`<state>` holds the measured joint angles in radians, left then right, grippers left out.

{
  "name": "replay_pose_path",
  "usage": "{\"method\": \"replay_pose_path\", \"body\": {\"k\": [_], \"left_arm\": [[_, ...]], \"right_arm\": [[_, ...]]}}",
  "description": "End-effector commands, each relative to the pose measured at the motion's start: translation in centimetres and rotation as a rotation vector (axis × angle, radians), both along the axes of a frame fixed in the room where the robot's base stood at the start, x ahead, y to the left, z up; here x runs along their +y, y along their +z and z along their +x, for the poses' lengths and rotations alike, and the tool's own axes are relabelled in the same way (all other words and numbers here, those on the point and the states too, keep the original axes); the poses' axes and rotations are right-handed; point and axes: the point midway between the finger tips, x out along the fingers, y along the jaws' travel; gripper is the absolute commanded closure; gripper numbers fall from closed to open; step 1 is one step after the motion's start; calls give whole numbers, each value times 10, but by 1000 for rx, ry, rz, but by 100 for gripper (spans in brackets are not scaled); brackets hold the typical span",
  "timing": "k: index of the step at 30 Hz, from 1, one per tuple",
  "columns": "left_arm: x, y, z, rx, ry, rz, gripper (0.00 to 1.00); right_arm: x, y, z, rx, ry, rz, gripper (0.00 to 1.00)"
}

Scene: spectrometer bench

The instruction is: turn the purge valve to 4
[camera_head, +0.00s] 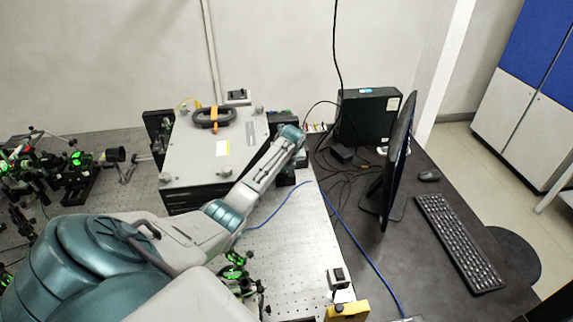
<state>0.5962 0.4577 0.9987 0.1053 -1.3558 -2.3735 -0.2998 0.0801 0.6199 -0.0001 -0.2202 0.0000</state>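I cannot make out a purge valve or its number marks for certain. A grey instrument box (194,150) with a black handle (213,117) and an orange tag stands on the perforated bench. My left arm comes in from the lower left and passes the box's right side. Its teal wrist end is at the box's right rear corner, near small dark parts (287,120). The fingers of my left gripper are hidden beyond the wrist, so their opening does not show. My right gripper is not in view.
Optical mounts (75,170) crowd the bench's left side. At the right are a monitor (398,160), a keyboard (458,240), a mouse (429,175) and a black computer case (368,117). A blue cable (358,250) crosses the bench edge. A yellow block (347,311) sits in front.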

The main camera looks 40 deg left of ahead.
Motion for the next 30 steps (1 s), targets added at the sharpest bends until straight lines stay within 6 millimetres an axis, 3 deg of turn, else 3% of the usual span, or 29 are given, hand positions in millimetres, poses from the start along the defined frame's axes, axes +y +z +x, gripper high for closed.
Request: {"method": "replay_pose_path", "body": {"k": [10, 27, 28, 30], "left_arm": [[3, 5, 2, -9, -152, 6, 100], [3, 6, 2, -10, -183, 7, 100], [3, 6, 2, -10, -183, 7, 81], [3, 6, 2, -10, -183, 6, 67]], "right_arm": [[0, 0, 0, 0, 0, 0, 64], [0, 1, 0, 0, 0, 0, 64], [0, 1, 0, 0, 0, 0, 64], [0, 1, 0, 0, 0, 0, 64]]}}
